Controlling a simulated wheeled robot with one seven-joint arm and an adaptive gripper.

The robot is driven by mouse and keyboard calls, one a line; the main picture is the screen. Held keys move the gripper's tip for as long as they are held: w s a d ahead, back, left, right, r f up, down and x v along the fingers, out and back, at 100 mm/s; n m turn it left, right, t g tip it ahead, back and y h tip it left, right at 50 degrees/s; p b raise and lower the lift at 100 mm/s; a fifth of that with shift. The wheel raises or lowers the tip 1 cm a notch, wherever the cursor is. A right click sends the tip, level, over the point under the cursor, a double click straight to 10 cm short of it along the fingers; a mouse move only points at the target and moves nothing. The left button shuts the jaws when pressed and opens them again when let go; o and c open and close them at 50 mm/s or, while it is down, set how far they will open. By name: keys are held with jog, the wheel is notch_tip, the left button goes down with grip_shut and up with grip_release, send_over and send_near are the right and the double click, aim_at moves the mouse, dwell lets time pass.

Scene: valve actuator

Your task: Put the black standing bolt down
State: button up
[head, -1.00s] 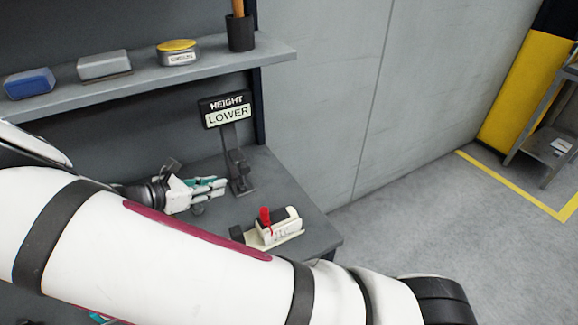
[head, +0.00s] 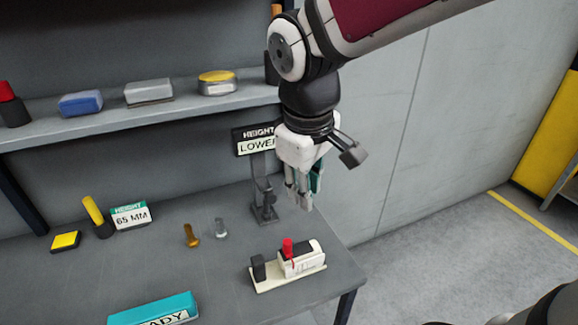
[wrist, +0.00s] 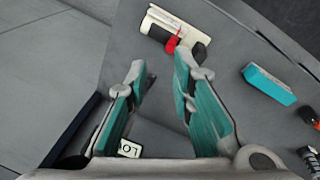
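My gripper (head: 304,205) hangs fingers down over the right part of the bench, above and behind the cream valve unit with the red lever (head: 303,262). In the wrist view its two teal fingers (wrist: 160,66) stand apart with nothing visible between them. No black bolt can be clearly made out. A short black upright piece (head: 258,267) stands at the left end of the valve unit's plate; I cannot tell if it is a bolt. A brass bolt (head: 191,236) and a silver bolt (head: 221,229) stand on the bench to the left.
The "HEIGHT LOWER" sign (head: 256,142) on its dark stand is close behind my gripper. A 65 mm sign (head: 131,215), yellow block (head: 65,240) and teal "READY" block (head: 155,309) sit at left. A shelf (head: 190,103) runs above.

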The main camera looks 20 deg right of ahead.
jog(key=s+r+m+t+y, duration=0.1)
jog(key=s+r+m+t, duration=0.2)
jog(key=s, duration=0.6)
jog(key=shift+s+r+m, duration=0.4)
jog(key=shift+r+m, duration=0.3)
jog(key=shift+m, duration=0.4)
jog(key=shift+c, duration=0.6)
jog(key=shift+w, duration=0.1)
grip_shut()
jog(key=g+p, duration=0.2)
jog(key=p, duration=0.3)
send_over(269, 192)
jog(key=s+a, duration=0.2)
jog(key=s, duration=0.2)
notch_tip(269, 192, down, 6)
jog(key=x, duration=0.4)
jog(key=p+x, duration=0.1)
jog(key=x, duration=0.3)
jog(key=d+x, duration=0.1)
jog(key=x, duration=0.3)
jog(key=shift+s+d+f+p, duration=0.1)
jog(key=shift+s+f+p, duration=0.05)
jog(key=shift+f+p, duration=0.15)
